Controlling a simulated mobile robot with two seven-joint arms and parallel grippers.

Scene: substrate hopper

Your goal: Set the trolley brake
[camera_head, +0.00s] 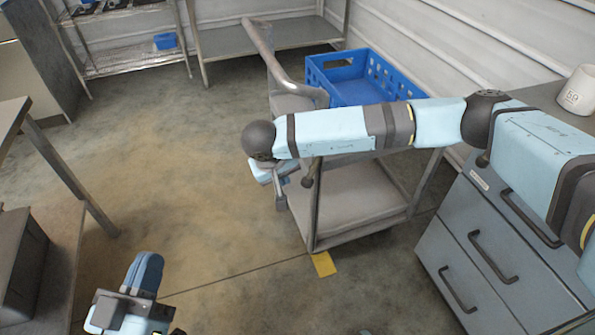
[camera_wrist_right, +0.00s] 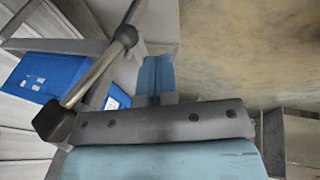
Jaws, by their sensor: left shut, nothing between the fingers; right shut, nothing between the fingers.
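The grey two-shelf trolley (camera_head: 365,205) stands right of centre, with a bent push handle (camera_head: 270,52) at its back left. A short lever with a dark round knob (camera_head: 307,182) shows at its near-left post, below my right arm. In the right wrist view a metal rod (camera_wrist_right: 92,80) with a dark knob (camera_wrist_right: 55,122) lies left of the fingers and apart from them; I take it for the same lever. My right gripper (camera_head: 281,201) is shut and empty, just left of that post; its fingers (camera_wrist_right: 155,75) are together. My left gripper (camera_head: 148,265) is shut and empty over the floor, lower left.
A grey drawer cabinet (camera_head: 480,245) with a white mug (camera_head: 577,92) stands at the right. The floor left of the trolley is clear.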

